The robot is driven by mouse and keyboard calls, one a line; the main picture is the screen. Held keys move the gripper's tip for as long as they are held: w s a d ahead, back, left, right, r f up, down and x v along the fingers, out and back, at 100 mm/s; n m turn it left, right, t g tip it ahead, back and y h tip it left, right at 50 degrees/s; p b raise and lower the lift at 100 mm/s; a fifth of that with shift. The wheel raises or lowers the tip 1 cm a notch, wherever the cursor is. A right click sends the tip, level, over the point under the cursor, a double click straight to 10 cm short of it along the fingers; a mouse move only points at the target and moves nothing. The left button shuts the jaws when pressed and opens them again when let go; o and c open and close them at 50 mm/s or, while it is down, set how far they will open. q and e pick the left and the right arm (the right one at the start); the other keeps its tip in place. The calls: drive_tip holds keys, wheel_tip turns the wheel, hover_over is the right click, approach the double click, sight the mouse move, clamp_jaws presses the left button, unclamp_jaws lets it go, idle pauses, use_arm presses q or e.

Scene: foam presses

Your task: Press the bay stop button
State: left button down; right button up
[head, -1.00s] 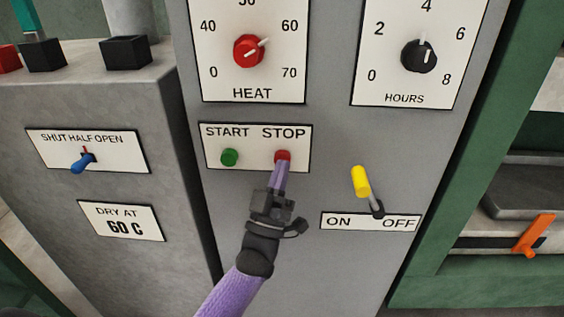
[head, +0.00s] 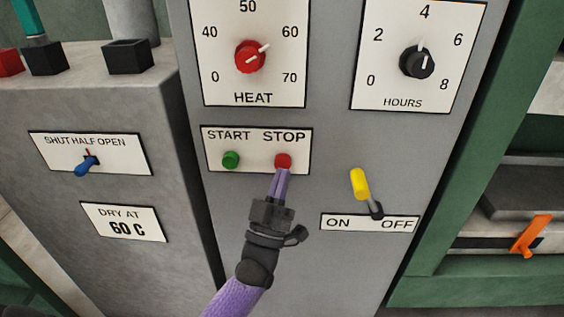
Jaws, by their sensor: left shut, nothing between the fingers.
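The red stop button (head: 283,160) sits under the word STOP on a white plate on the grey panel. My left gripper (head: 282,176) is shut and empty, its purple fingertips just below the button in the picture. Whether the tips touch the button or stand a little in front of it, I cannot tell. The whole red face of the button shows. The green start button (head: 231,160) is to the left on the same plate. My right gripper is not in view.
A yellow lever (head: 360,184) above an ON/OFF plate stands to the right. The red heat knob (head: 250,57) and black hours knob (head: 417,62) are above. A blue lever (head: 86,165) is on the left cabinet, and an orange handle (head: 530,236) is at the far right.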

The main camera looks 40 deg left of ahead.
use_arm(q)
drive_tip(key=shift+s, duration=0.1)
drive_tip(key=s+d+p, duration=0.1)
drive_tip(key=s, duration=0.1)
drive_tip(key=s+d+p, duration=0.1)
drive_tip(key=s, duration=0.1)
drive_tip(key=shift+d+p, duration=0.3)
idle(0.6)
